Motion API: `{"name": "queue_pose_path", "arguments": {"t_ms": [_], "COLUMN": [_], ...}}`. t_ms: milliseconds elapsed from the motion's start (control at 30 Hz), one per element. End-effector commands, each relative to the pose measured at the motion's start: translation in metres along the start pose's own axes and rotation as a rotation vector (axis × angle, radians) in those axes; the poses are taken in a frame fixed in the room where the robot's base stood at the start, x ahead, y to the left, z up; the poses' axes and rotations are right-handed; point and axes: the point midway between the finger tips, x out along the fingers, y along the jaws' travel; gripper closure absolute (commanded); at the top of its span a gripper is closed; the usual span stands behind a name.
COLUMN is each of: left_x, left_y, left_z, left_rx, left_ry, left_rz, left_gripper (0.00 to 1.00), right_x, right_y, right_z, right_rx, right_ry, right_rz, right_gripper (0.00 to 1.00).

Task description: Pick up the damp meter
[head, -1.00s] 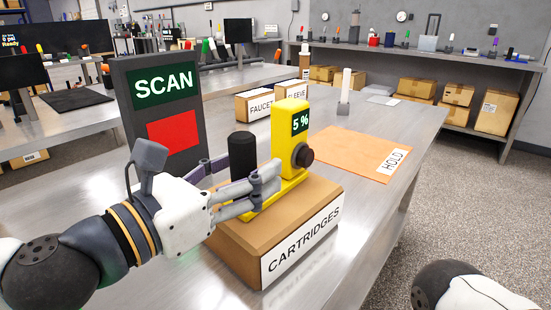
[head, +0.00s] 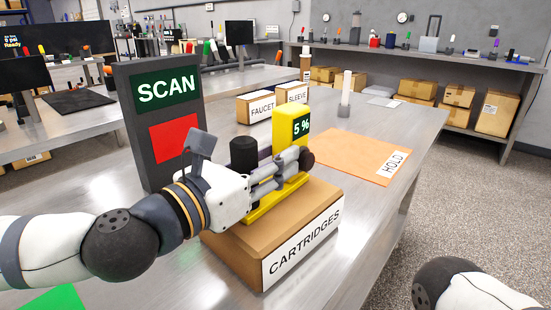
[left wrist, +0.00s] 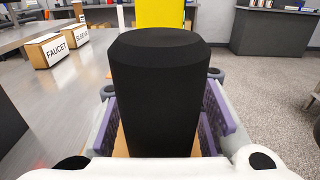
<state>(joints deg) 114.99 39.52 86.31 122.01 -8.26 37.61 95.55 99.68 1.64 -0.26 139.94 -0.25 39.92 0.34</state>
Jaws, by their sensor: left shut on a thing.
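The damp meter (head: 287,125) is yellow, with a "5 %" display, a black knob and a black upright handle (head: 243,152). It stands upright on its yellow base on top of the CARTRIDGES box (head: 235,247); I see no clear gap beneath it. My left gripper (head: 275,172) reaches in from the left and is shut on the handle, partly covering the meter's lower body. In the left wrist view the black handle (left wrist: 155,95) stands between the purple-padded fingers, with the yellow body (left wrist: 160,12) behind. My right gripper is out of view.
A SCAN panel (head: 165,90) with a red square stands close behind my left wrist. FAUCET (head: 256,108) and SLEEVE (head: 292,95) boxes and a white cylinder (head: 346,88) stand farther back. An orange HOLD mat (head: 350,152) lies clear to the right. A green patch (head: 55,300) shows at the lower left.

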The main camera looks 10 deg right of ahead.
Motion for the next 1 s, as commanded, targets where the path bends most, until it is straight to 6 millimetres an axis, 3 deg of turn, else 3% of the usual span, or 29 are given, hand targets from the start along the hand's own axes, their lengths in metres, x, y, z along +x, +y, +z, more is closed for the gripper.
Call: {"name": "queue_pose_path", "arguments": {"t_ms": [167,300,567,867,1000], "left_x": [0.000,0.000,-0.036,-0.079,-0.082], "left_y": [0.000,0.000,-0.040,-0.088,-0.090], "left_z": [0.009,0.036,0.099,0.123,0.133], "left_rx": [0.004,0.007,0.010,0.005,-0.003], "left_ry": [-0.004,-0.008,-0.010,-0.004,0.000], "left_rz": [0.000,0.001,-0.004,-0.003,0.006], "left_gripper": [1.00,1.00,1.00,1.00,1.00], "right_x": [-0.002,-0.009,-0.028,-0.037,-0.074], "right_y": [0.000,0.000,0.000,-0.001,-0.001], "right_z": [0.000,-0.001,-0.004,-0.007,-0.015], "right_rx": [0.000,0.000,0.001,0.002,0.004], "right_ry": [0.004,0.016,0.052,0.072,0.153], "right_rz": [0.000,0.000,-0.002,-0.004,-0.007], "right_gripper": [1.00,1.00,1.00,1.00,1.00]}}
